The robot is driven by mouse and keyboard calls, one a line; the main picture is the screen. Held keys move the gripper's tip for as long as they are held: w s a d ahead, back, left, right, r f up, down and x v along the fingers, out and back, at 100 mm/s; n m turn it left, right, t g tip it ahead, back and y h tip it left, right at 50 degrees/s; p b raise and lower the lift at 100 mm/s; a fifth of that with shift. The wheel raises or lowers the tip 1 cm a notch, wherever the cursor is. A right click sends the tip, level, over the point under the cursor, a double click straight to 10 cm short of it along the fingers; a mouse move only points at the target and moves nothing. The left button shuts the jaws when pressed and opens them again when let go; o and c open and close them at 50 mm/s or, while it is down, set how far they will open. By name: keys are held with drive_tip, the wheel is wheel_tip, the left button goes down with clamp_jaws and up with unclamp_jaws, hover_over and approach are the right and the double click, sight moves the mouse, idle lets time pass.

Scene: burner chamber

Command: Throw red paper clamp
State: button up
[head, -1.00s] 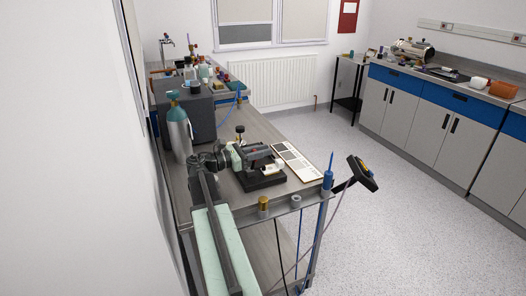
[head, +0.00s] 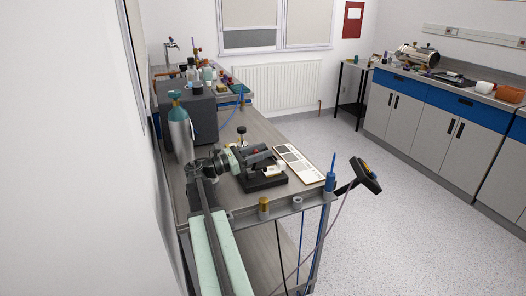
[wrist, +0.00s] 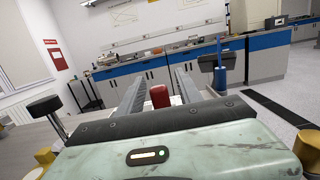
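A small red object (wrist: 159,97), which looks like the red paper clamp, shows in the wrist view between the two grey fingers of my gripper (wrist: 160,82). There is a gap on each side of it, so the fingers look open and not touching it. Its lower end is hidden behind the dark front bar of my gripper. In the head view my gripper (head: 268,160) is low over the near part of the grey bench (head: 262,128). A tiny red spot shows there between the fingers, too small to be sure of.
A pale card with dark squares (head: 298,163) lies right of my gripper. A teal-topped cylinder (head: 181,130) and a dark grey box (head: 203,115) stand to the left. A brass-coloured knob (head: 264,205) is at the near edge. The speckled floor to the right is clear.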

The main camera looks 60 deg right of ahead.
drive_tip(key=b+v, duration=0.1)
drive_tip(key=v, duration=0.7)
